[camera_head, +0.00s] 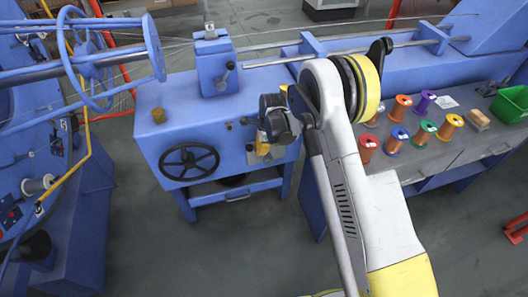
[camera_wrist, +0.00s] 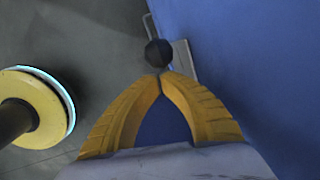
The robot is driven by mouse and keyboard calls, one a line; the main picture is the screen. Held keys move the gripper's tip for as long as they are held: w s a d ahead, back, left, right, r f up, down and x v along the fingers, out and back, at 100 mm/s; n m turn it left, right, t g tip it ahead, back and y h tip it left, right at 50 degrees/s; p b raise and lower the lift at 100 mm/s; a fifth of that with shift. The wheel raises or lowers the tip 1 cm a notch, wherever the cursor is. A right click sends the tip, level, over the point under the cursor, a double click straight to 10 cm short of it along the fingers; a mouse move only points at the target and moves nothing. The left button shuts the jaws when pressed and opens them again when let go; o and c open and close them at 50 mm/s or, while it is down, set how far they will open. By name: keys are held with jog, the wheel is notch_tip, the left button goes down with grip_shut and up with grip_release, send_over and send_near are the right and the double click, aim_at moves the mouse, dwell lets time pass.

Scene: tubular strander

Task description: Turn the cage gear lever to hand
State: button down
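My gripper (camera_wrist: 160,77) has yellow fingers whose tips meet. A round black knob (camera_wrist: 158,52) is right at the tips, in front of a pale plate (camera_wrist: 184,62) on a blue wall; it looks like the end of the gear lever. I cannot tell whether the tips touch it, and no knob shows between the fingers. In the head view, my gripper (camera_head: 263,143) is at the right part of the blue gearbox's front face (camera_head: 222,146), right of the black handwheel (camera_head: 190,162). My wrist hides much of the lever there.
A bench (camera_head: 440,158) with several coloured spools and a green bin (camera_head: 511,104) stands at the right. The blue strander cage (camera_head: 90,60) is at the left. Grey floor (camera_head: 225,240) is open in front of the gearbox.

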jog(key=shift+r, duration=0.1)
jog(key=d+r+p, duration=0.5)
jog(key=r, duration=0.7)
jog(key=shift+s, duration=0.45)
